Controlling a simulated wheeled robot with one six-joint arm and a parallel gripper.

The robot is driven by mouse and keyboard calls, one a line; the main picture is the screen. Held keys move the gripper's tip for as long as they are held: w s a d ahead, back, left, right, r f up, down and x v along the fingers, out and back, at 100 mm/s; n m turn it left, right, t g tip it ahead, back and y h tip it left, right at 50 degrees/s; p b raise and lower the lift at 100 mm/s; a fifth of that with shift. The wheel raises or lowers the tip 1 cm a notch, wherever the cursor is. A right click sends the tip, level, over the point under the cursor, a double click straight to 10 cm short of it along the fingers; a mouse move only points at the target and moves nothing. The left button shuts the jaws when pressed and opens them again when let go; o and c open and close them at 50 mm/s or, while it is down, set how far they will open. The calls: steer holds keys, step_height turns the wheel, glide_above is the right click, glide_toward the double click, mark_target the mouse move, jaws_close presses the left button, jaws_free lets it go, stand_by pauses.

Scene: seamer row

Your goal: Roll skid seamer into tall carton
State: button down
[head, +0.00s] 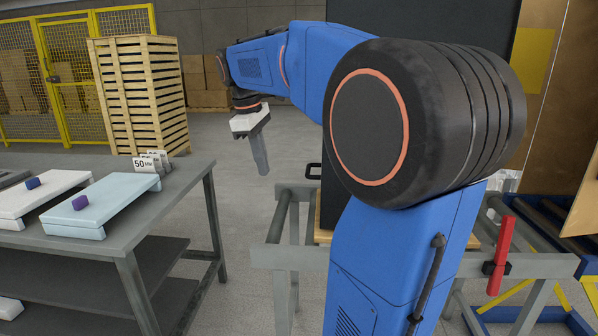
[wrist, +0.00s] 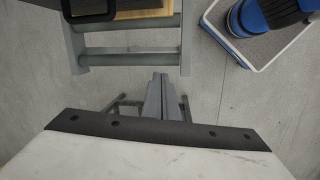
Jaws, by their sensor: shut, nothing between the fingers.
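My gripper (head: 262,165) hangs in free air, pointing down, between the grey table and the roller stand. Its fingers are shut and empty; they also show in the wrist view (wrist: 160,85). A tall black machine body (head: 440,22), perhaps the seamer, stands behind my arm and is mostly hidden by it. A wooden skid (head: 322,236) shows under it on the roller stand (head: 275,218). In the wrist view the black body's edge (wrist: 88,8) and the skid (wrist: 145,9) are at the top. A tall brown panel (head: 548,95) at the right may be the carton; my arm covers part of the view there.
A grey table (head: 130,222) at the left holds a white sloped block and a pale blue one (head: 100,205). A red lever (head: 500,255) stands by the rollers (head: 550,240) at the right. Stacked pallets (head: 140,95) and a yellow fence (head: 45,70) are behind. Floor between is clear.

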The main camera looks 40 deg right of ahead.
steer(key=w+d+r+n+g, duration=0.25)
steer(key=w+d, duration=0.35)
steer(key=d, duration=0.4)
steer(key=s+d+f, duration=0.4)
steer(key=s+f, duration=0.1)
steer(key=f, duration=0.4)
steer(key=shift+d, duration=0.2)
steer(key=shift+m, duration=0.25)
